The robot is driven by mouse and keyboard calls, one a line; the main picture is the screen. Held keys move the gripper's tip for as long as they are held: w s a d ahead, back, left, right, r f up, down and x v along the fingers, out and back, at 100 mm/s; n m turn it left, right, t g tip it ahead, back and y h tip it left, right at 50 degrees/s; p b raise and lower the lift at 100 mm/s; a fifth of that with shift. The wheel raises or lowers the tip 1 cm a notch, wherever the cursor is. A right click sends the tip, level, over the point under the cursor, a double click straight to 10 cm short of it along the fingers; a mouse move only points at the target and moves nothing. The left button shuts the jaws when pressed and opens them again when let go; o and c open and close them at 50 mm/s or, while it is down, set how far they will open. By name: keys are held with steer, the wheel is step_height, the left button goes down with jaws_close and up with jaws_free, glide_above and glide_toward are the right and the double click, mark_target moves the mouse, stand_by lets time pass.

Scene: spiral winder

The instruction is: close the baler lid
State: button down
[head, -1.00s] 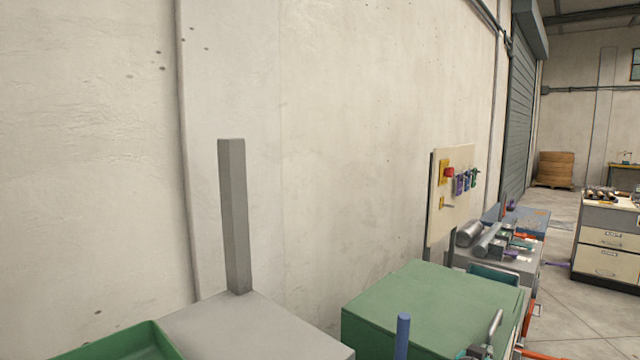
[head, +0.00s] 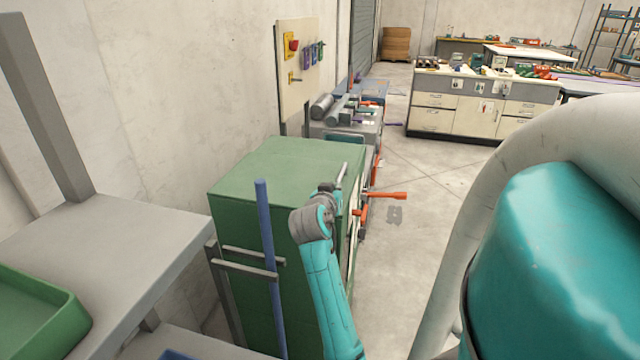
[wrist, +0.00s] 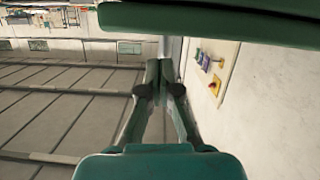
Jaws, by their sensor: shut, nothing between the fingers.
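A green box-shaped machine stands in the middle of the head view, with a flat green top (head: 285,165) that looks level. I take it for the baler and its lid, but cannot tell whether there is a gap under the top. My teal forearm rises in front of its right side, ending near the top's right edge. My gripper (wrist: 160,68) shows in the wrist view, fingers together and empty. In the head view its fingers cannot be made out clearly. A dark green slab (wrist: 215,24) crosses the top of the wrist view; I cannot tell which part it is.
A blue upright post (head: 268,260) stands before the machine. Orange handles (head: 388,196) stick out on its right. A grey table (head: 120,235) with a green tray (head: 40,310) is at left. A panel with a red button (head: 293,45) stands behind. Floor to the right is open.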

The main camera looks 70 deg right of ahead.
steer(key=r+v, duration=0.1)
steer(key=v, duration=0.9)
steer(key=shift+s+r, duration=0.1)
steer(key=shift+s, duration=0.1)
